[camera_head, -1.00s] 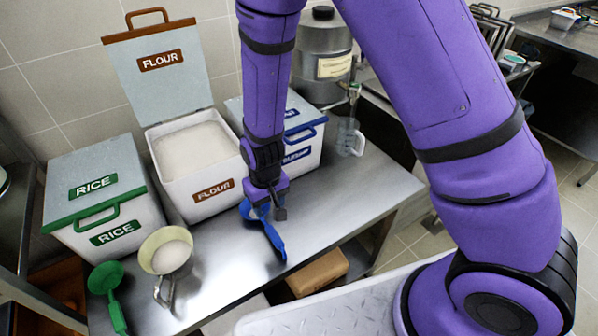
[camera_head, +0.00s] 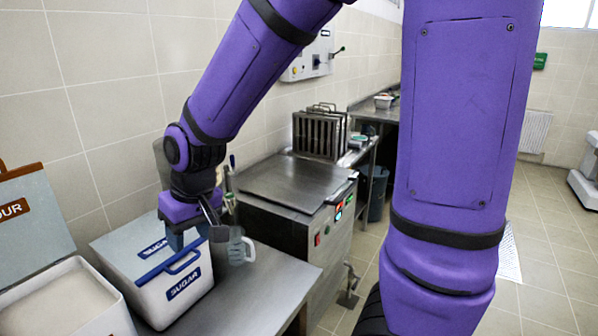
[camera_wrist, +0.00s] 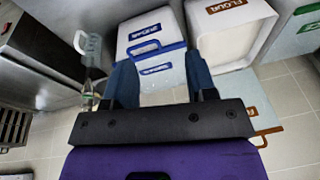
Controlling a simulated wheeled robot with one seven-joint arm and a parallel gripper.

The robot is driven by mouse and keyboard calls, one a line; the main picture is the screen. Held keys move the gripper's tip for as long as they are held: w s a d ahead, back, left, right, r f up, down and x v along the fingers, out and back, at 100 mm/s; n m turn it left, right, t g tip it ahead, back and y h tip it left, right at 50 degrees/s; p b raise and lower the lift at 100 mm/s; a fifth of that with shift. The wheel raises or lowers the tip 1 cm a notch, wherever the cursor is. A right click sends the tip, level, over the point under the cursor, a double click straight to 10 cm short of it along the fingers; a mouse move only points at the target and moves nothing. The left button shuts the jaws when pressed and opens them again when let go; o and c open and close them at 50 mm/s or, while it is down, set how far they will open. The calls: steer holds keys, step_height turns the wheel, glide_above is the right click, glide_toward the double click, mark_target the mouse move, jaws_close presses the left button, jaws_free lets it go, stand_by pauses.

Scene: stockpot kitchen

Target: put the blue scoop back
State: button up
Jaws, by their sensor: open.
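The blue scoop is in neither current view. The sugar bin (camera_head: 138,270) has a shut grey lid and a blue handle (camera_head: 168,264) at its front; the wrist view shows the bin (camera_wrist: 152,20) and the handle (camera_wrist: 158,53) upside down. My gripper (camera_head: 194,243) is over the bin's right part, close to the lid and handle. In the wrist view, its two blue fingers (camera_wrist: 160,62) are spread apart with nothing between them, on either side of the handle in the picture. I cannot tell whether they touch the bin.
The open flour bin (camera_head: 70,305) stands at the left with its lid (camera_head: 35,225) raised. A clear jug (camera_head: 237,247) is just right of my gripper. A steel appliance (camera_head: 290,200) is behind to the right. The steel counter (camera_head: 250,290) is bare in front.

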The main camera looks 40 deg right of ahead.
steer(key=s+d+r+m+t+h, duration=0.1)
steer(key=s+d+r+t, duration=0.2)
steer(key=s+d+r, duration=0.9)
steer(key=s+r, duration=0.2)
steer(key=s, duration=0.2)
steer(key=shift+s+m+h, duration=0.15)
steer(key=shift+m+h, duration=0.15)
steer(key=shift+m, duration=0.1)
stand_by(0.4)
